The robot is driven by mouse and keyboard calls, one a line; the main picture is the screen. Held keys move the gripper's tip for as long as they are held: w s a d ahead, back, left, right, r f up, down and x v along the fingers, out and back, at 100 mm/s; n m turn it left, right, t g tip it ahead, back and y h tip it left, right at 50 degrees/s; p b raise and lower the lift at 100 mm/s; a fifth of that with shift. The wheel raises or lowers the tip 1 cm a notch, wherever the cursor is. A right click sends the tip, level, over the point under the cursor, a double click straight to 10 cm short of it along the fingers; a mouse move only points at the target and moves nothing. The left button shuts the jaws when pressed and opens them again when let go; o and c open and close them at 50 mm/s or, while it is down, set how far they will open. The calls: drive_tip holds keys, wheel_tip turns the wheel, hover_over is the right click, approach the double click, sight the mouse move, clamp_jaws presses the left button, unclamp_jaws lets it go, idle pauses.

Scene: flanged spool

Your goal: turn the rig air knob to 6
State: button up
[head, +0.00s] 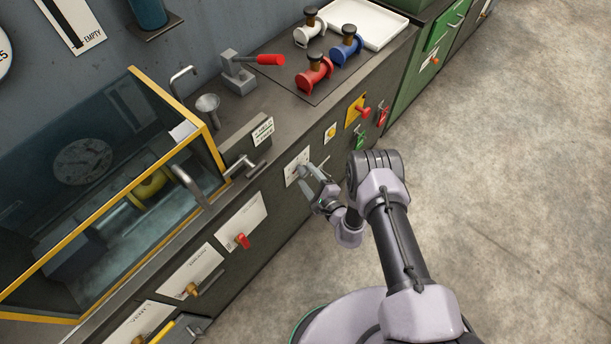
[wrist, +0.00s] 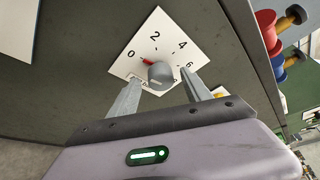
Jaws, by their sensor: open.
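The rig air knob (wrist: 161,75) is a grey round knob on a white dial plate (wrist: 136,70) marked 0, 2, 4 and 6. A red pointer (wrist: 147,61) shows beside the knob and points toward the 0. The plate also shows in the head view (head: 291,170) on the dark cabinet front, where the knob is mostly hidden by my gripper. My gripper (head: 308,174) is open at the plate. In the wrist view, its two fingers (wrist: 161,77) lie on either side of the knob, with gaps on both sides. No contact shows.
A metal lever handle (head: 245,166) juts out left of the dial. A yellow plate with a red knob (head: 361,110) is to the right. Red, blue and white spools stand on the bench top (head: 262,95). The floor right is clear.

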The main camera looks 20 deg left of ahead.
drive_tip(key=shift+x, duration=1.1)
drive_tip(key=shift+d, duration=0.1)
clamp_jaws()
